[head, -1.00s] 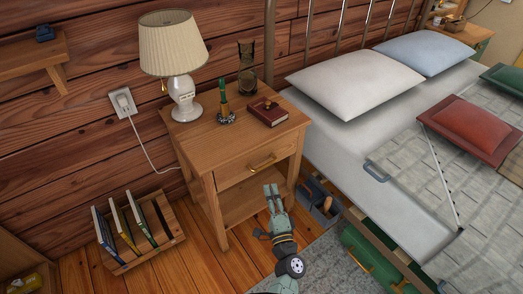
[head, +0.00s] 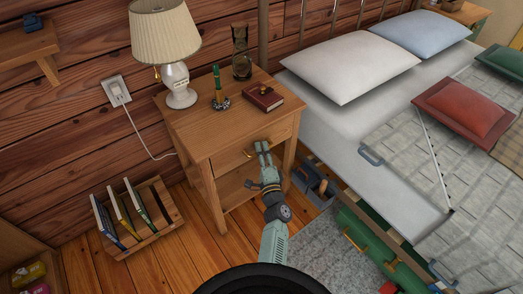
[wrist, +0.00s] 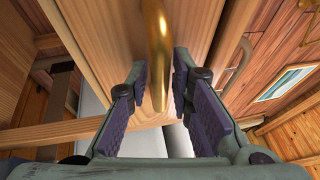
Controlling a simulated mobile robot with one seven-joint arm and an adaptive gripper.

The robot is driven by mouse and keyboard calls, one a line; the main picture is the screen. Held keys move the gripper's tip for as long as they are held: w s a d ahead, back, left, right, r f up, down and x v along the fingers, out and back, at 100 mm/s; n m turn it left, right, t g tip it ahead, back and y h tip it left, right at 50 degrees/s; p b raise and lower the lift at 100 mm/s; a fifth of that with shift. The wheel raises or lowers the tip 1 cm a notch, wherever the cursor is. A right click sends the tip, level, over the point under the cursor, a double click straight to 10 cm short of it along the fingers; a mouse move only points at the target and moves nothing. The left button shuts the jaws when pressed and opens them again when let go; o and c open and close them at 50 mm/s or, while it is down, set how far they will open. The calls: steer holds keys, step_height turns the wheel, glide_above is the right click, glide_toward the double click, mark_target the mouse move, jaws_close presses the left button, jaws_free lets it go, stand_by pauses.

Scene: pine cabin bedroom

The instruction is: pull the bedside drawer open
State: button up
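The wooden bedside table (head: 174,122) stands against the plank wall, its single drawer (head: 229,164) looking shut above an open shelf. The drawer has a curved brass handle (wrist: 155,38); in the head view, my gripper partly covers it. My gripper (head: 263,147) is at the drawer front, right by the handle. In the wrist view, its two padded fingers (wrist: 152,95) stand apart with the handle in the gap between them. I see no clear contact between the pads and the brass.
A lamp (head: 164,35), a green candle (head: 218,83), an hourglass (head: 241,52) and a book (head: 263,97) stand on the tabletop. The bed (head: 340,133) is close on the right, a grey caddy (head: 312,184) beside it. A book rack (head: 160,212) sits left on the floor.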

steer(key=shift+c, duration=0.2)
jaws_close()
stand_by(0.6)
